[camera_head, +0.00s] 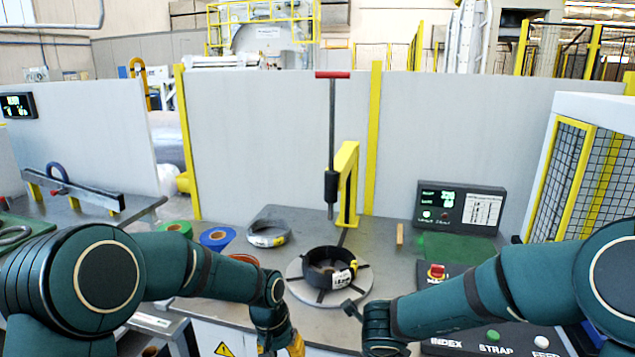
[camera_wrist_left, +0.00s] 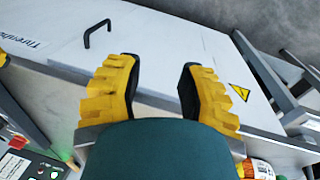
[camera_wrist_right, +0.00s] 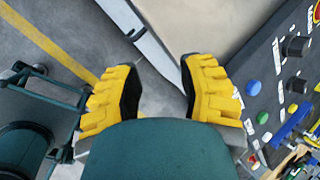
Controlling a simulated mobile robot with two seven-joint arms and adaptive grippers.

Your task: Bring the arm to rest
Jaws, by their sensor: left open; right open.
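My left arm reaches in from the left in the head view, and its yellow gripper (camera_head: 290,345) is partly cut off at the bottom edge. In the left wrist view the left gripper (camera_wrist_left: 158,88) is open, with nothing between its fingers, in front of a pale cabinet front. My right arm comes in from the right in the head view, its gripper below the frame. In the right wrist view the right gripper (camera_wrist_right: 160,90) is open and empty. A black wrapped coil (camera_head: 330,268) with a yellow-white label lies on the round turntable (camera_head: 297,285), apart from both arms.
A grey wire coil (camera_head: 268,233) and green and blue tape rolls (camera_head: 216,238) lie at the back left of the table. A yellow post (camera_head: 347,185) with a vertical rod stands behind the turntable. A display box (camera_head: 459,207) and button panel (camera_head: 492,335) are at right.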

